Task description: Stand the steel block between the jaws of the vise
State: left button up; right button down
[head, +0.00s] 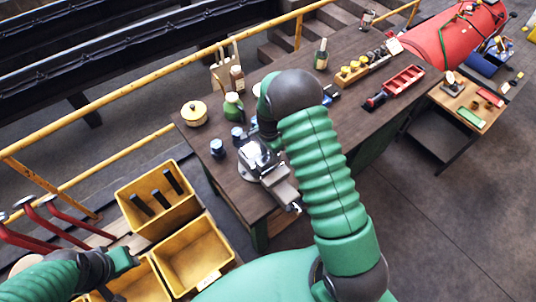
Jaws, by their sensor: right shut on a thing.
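The grey vise (281,188) is mounted at the near edge of the dark wooden bench. My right arm reaches over the bench, and my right gripper (264,141) points down at the vise. It is shut on the steel block (256,156), a small bright shiny piece at the vise jaws. The gripper and wrist partly hide the block, so I cannot tell whether it rests in the vise or hangs just above. My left gripper (122,266) is at the lower left, above the yellow bins and away from the vise; its finger opening is unclear.
A red tray (404,80) lies farther right on the bench. Yellow bins (195,254) stand below left. A yellow railing (105,98) runs behind.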

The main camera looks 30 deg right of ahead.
jog(key=shift+w+a+f+b, duration=0.1)
jog(key=shift+f+b, duration=0.3)
jog(key=shift+f, duration=0.05)
jog(key=shift+f+b, duration=0.9)
jog(key=shift+f, duration=0.35)
jog(key=c, duration=1.1)
grip_release()
jog(key=shift+r, duration=0.1)
jog(key=shift+c, duration=0.2)
jog(key=o, duration=0.3)
jog(key=shift+s, duration=0.2)
notch_tip(320, 180, up, 8)
jog(key=p, duration=0.6)
